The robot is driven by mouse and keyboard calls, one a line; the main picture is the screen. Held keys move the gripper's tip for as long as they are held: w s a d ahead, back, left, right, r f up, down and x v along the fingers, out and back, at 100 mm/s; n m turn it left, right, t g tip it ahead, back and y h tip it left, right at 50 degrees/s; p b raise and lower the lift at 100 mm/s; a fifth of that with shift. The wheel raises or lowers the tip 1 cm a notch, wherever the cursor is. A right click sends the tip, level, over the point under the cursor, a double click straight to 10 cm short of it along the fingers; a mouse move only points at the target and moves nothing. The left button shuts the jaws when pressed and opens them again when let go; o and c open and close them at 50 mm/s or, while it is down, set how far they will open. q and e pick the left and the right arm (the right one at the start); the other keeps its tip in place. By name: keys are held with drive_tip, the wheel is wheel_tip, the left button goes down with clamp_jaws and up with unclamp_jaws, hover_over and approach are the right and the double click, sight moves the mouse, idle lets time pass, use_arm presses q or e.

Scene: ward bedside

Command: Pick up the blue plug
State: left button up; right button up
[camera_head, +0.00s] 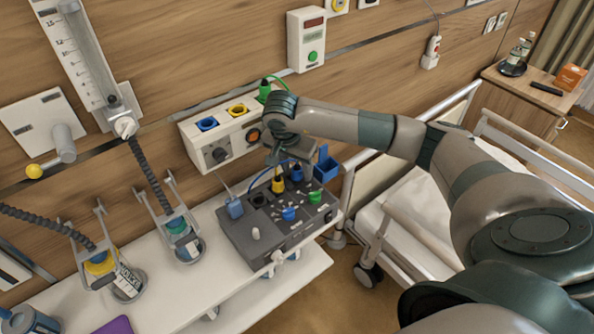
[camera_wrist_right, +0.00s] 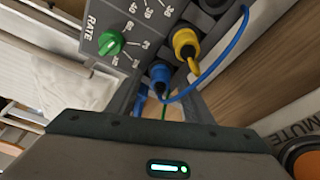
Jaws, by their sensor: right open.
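The blue plug (camera_head: 296,174) stands in the top of the grey control box (camera_head: 265,236), beside a yellow plug (camera_head: 278,184). In the wrist view the blue plug (camera_wrist_right: 160,76) has a dark end and a blue cable runs close by. My right gripper (camera_head: 290,155) is open, just above the back of the box, close over the plug. In the wrist view its fingers (camera_wrist_right: 158,103) lie on either side of the line to the plug. Contact with the plug cannot be made out. My left gripper is not in view.
The box stands on a white shelf (camera_head: 185,308). Behind it a white wall unit (camera_head: 222,141) carries blue, yellow and green sockets. A blue holder (camera_head: 326,165) is right of the gripper.

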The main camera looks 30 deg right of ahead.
sight(296, 165)
idle(0.4)
drive_tip(key=c, duration=1.1)
drive_tip(key=shift+c, duration=0.2)
drive_tip(key=shift+r, duration=0.4)
wheel_tip(296, 165, up, 3)
drive_tip(key=shift+r+p, duration=0.2)
drive_tip(key=shift+p, duration=0.5)
drive_tip(key=s+d+r, duration=0.6)
drive_tip(key=s+d, duration=0.1)
drive_tip(key=d, duration=0.1)
drive_tip(key=shift+s+d+r, duration=0.35)
drive_tip(key=shift+d+r, duration=0.05)
drive_tip(key=shift+a, duration=0.15)
